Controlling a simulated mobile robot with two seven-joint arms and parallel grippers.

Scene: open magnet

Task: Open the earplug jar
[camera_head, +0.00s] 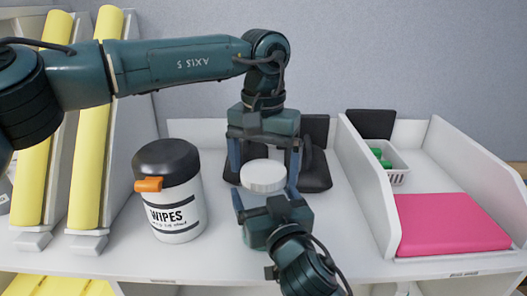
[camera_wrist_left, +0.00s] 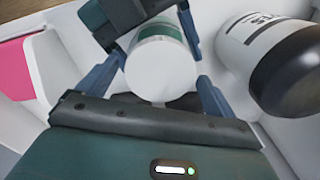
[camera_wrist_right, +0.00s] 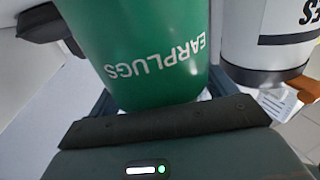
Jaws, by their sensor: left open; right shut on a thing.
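The earplug jar shows its round white lid (camera_head: 263,176) in the head view. Its green body with upside-down EARPLUGS lettering (camera_wrist_right: 140,45) fills the right wrist view. My right gripper (camera_head: 265,196) comes from the front and is shut on the jar body. My left gripper (camera_head: 264,166) points down from above and is open, with its fingers on either side of the lid. In the left wrist view the lid (camera_wrist_left: 162,70) lies between the blue fingers, with gaps visible at both sides. Most of the body is hidden in the head view.
A white WIPES canister (camera_head: 172,195) with a black lid and orange tab stands close left. A black object (camera_head: 316,168) lies behind the jar. To the right, a white divided bin holds a pink pad (camera_head: 450,224) and a small basket (camera_head: 396,176). Yellow-faced racks (camera_head: 90,165) stand far left.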

